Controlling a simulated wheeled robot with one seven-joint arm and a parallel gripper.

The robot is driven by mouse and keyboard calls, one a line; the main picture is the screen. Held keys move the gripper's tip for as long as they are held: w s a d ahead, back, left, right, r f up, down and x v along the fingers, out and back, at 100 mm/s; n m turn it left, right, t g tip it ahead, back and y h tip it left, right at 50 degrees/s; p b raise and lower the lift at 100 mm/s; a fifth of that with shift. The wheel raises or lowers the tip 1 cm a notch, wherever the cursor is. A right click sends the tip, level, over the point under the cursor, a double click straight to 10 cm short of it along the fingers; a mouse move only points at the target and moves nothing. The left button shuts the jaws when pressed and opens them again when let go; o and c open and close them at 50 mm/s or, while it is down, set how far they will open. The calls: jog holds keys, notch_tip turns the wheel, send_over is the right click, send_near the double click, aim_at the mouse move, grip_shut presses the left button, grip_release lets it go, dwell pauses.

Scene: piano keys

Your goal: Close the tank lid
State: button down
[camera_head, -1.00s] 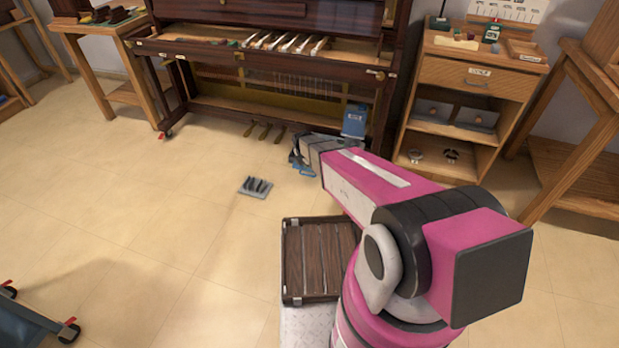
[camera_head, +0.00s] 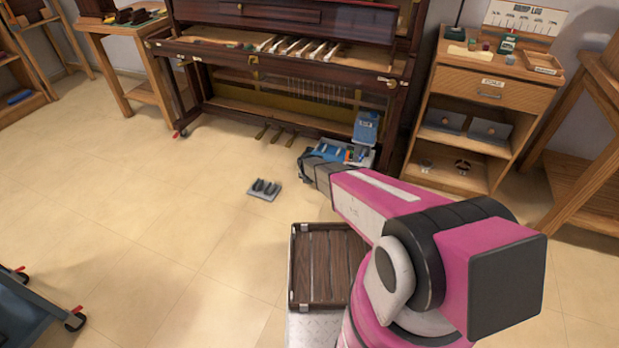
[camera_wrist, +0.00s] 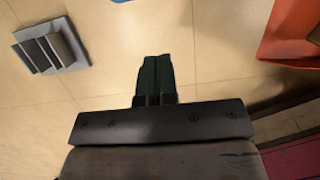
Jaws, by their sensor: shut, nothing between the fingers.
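A blue box (camera_head: 355,155) with small coloured items in it stands on the floor by the piano's lower right corner. A blue panel with a label (camera_head: 367,128) stands up at its back, like a raised lid. It looks like the tank, but I cannot be sure. My gripper (camera_head: 308,163) is low in front of the box's left side and partly covers it. In the wrist view my gripper's dark green fingers (camera_wrist: 153,80) are together and empty over bare floor. Whether they touch the box cannot be told.
A grey slotted block (camera_head: 265,189) lies on the floor left of my gripper; it also shows in the wrist view (camera_wrist: 50,48). The upright piano (camera_head: 300,60) stands behind, with pedals near the floor. A wooden cabinet (camera_head: 490,75) is at right.

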jog(key=w+f, duration=0.1)
jog(key=w+d+f, duration=0.1)
jog(key=w, duration=0.1)
jog(key=w+d+f, duration=0.1)
jog(key=shift+w+f, duration=0.15)
jog(key=shift+f, duration=0.1)
jog(key=w+d, duration=0.2)
jog(key=w, duration=0.3)
jog(key=w+d, duration=0.2)
jog(key=w, duration=0.3)
jog(key=w+d, duration=0.2)
jog(key=w, duration=0.3)
jog(key=shift+f, duration=0.1)
